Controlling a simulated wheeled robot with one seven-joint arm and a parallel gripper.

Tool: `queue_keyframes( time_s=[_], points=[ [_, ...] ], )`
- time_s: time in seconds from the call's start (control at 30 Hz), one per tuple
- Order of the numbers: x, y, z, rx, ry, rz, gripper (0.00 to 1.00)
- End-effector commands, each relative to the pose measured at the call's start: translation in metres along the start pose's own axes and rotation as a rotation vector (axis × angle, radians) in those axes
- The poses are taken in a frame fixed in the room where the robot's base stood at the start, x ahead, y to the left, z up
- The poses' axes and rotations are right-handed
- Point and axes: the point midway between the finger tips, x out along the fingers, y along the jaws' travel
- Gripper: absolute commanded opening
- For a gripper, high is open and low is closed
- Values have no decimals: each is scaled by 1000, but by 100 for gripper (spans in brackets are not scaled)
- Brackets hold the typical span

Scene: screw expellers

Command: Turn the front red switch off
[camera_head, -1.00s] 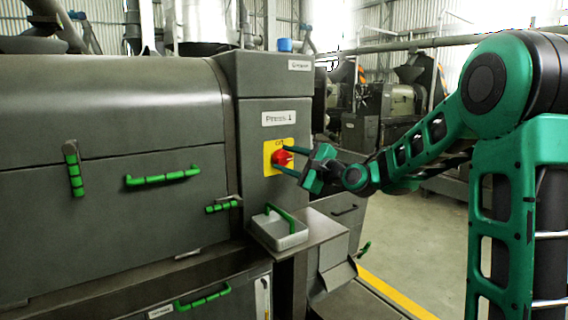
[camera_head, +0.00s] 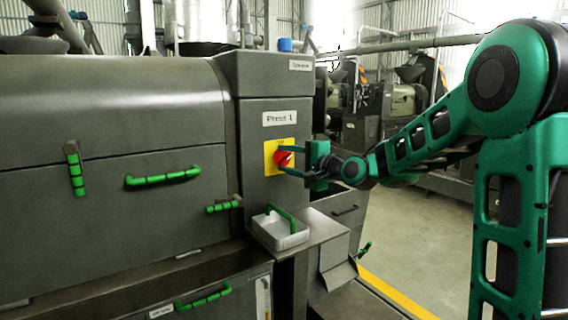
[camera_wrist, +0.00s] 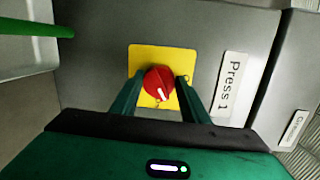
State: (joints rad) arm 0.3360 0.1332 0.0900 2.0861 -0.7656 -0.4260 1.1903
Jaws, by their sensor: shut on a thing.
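The red switch (camera_head: 283,158) is a round knob on a yellow plate (camera_head: 270,165) below the "Press 1" label on the grey press cabinet. In the wrist view the red knob (camera_wrist: 159,83) shows a white pointer mark and sits between the two green fingers of my gripper (camera_wrist: 160,95). My gripper (camera_head: 290,160) reaches in from the right in the head view, with one finger above and one below the knob. It is shut on the knob. Part of the yellow plate is hidden behind the fingers.
A grey tray with a green handle (camera_head: 282,230) sits on a ledge (camera_head: 325,228) below the switch. Green handles (camera_head: 162,177) stick out from the press body at left. A blue cap (camera_head: 285,44) tops the cabinet. Open floor (camera_head: 410,240) lies at right.

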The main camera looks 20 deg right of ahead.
Motion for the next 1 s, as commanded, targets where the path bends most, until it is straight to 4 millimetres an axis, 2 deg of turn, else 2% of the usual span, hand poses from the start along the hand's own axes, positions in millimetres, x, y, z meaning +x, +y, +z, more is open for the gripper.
queue_keyframes(
  time_s=[0.03, 0.7, 1.0],
  points=[
    [0, 5, 3, -39, -2, 16, 19],
    [0, 9, 4, -664, 45, 94, 18],
    [0, 10, 4, -886, 63, 121, 18]
  ],
)
